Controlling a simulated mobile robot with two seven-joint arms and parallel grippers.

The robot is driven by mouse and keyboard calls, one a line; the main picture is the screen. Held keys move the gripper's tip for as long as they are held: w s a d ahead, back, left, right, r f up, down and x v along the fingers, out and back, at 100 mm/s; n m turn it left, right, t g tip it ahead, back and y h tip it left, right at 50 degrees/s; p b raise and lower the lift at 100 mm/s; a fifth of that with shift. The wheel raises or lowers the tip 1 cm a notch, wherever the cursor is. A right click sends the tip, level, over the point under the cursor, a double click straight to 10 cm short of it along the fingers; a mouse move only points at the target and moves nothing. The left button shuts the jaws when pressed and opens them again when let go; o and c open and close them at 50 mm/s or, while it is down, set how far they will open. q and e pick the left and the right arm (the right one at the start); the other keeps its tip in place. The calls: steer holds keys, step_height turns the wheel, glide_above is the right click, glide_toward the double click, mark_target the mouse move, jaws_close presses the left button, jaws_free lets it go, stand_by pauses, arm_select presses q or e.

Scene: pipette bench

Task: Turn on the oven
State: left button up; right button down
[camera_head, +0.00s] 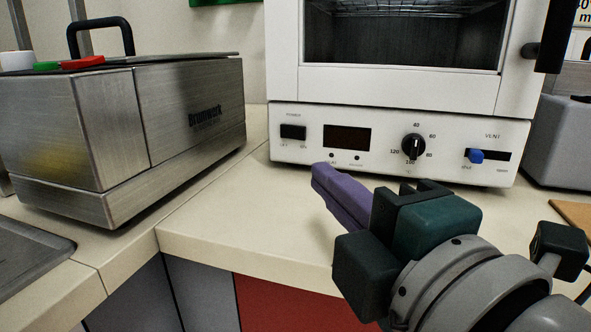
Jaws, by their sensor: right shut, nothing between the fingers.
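The white oven (283,48) stands on the bench with its glass door closed. Its front panel has a black power switch (293,132) at the left, a dark display (347,138), a black temperature knob (413,146) and a blue vent slider (475,156) at the shut end of its slot. The display shows no lit digits. My right gripper (322,172) is shut and empty, its purple fingers pointing up and left. The fingertips appear just below the panel, right of and lower than the power switch; whether they touch the oven I cannot tell. My left gripper is not in view.
A steel Brunwerk box (190,110) with a black handle stands at the left. A grey appliance (563,140) stands right of the oven. The cream bench top (225,215) is clear before the oven, with its front edge below my gripper. A grey tray (25,262) lies lower left.

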steer(key=shift+a+f, duration=0.1)
steer(key=shift+f, duration=0.1)
steer(key=b, duration=0.1)
glide_toward(293, 134)
steer(key=a, duration=0.1)
steer(key=w+a, duration=0.1)
steer(key=a, duration=0.1)
steer(key=shift+w+a, duration=0.3)
steer(key=shift+a, duration=0.05)
steer(key=w, duration=0.1)
steer(key=w+d, duration=0.1)
steer(key=w, duration=0.1)
steer(key=shift+d+b, duration=0.15)
steer(key=shift+b, duration=0.25)
steer(key=shift+w+d, duration=0.2)
steer(key=shift+w, duration=0.2)
